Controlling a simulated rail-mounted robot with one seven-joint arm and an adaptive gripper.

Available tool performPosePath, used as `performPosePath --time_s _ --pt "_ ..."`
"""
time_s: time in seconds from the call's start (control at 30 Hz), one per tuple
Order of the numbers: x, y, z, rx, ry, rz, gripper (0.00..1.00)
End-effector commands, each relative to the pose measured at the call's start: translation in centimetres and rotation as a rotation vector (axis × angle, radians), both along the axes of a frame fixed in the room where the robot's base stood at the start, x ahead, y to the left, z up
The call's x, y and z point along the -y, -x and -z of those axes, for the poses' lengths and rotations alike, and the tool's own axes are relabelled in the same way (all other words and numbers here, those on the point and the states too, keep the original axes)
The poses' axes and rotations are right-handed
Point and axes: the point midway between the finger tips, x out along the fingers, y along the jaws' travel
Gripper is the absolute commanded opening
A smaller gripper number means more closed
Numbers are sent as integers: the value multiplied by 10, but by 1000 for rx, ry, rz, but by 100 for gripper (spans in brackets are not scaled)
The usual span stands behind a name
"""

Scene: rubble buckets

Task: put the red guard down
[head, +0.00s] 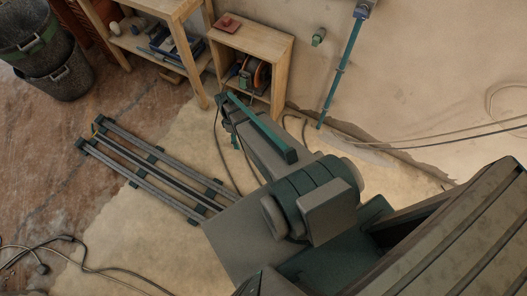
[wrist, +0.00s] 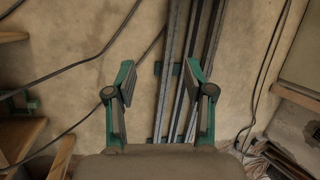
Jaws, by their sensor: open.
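A small flat red piece with a raised middle (head: 228,23), which looks like the red guard, lies on top of the low wooden cabinet (head: 262,41) in the head view. It does not show in the wrist view. My gripper (wrist: 158,92) is open in the wrist view, with nothing between its two teal-and-grey fingers. It hangs over the floor and the dark rails. In the head view my arm hides most of the gripper, which is below and apart from the cabinet top.
Dark parallel rails (head: 150,165) lie on the floor. A taller wooden shelf (head: 150,42) with tools stands left of the cabinet, and black buckets (head: 62,75) stand far left. A teal pole (head: 342,72) leans on the wall. Loose cables (head: 75,262) cross the floor.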

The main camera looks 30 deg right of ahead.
Motion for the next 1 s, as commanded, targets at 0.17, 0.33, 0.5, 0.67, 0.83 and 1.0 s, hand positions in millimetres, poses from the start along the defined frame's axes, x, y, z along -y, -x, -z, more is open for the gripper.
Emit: performPosePath --time_s 0.17,0.33,0.5,0.67,0.83,1.0 --pt "-27 135 1 -104 141 270 53" --pt "-38 219 -6 -170 272 474 53" --pt "-42 259 -13 -200 349 585 53" --pt "-42 266 -13 -204 368 614 53" --pt "-42 265 -13 -204 368 613 53" --pt "-42 265 -13 -204 367 612 53"
